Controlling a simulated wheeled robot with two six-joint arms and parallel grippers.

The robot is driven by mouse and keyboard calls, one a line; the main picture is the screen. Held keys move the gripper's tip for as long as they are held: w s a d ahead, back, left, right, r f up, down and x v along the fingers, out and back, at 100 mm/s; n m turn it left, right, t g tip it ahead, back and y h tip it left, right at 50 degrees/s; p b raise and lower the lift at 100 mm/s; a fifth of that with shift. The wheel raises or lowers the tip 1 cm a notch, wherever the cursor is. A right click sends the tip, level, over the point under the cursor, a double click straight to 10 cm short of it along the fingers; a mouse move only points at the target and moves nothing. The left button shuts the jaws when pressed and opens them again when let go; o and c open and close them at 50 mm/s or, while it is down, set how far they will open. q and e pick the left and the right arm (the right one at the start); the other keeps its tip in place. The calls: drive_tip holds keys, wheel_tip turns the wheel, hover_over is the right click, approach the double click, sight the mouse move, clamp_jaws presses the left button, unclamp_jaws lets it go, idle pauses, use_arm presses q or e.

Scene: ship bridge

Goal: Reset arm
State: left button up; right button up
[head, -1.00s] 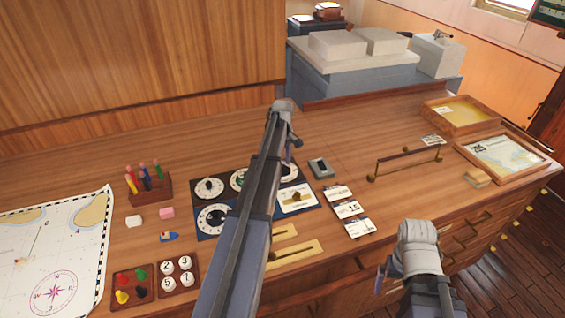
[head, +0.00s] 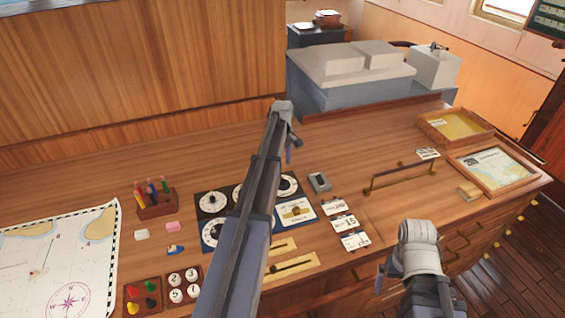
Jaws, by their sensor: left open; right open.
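My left arm reaches up over the middle of the wooden desk, with its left gripper (head: 294,146) at the far end, small and mostly turned away. It holds nothing that I can see. My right arm stands at the lower right by the desk's front edge. Its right gripper (head: 381,277) shows only as a small part to the left of the wrist, with nothing visible in it. The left arm hides part of the dial panel (head: 212,203) on the desk.
A chart (head: 60,255) lies at left, near a pen holder (head: 157,203), pegs (head: 142,290) and numbered knobs (head: 177,295). Flip cards (head: 344,222), a brass-ended rail (head: 402,175), a yellow-lined tray (head: 455,126) and a framed map (head: 494,167) are to the right. Desk behind the panel is clear.

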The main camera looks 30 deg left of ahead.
idle(0.5)
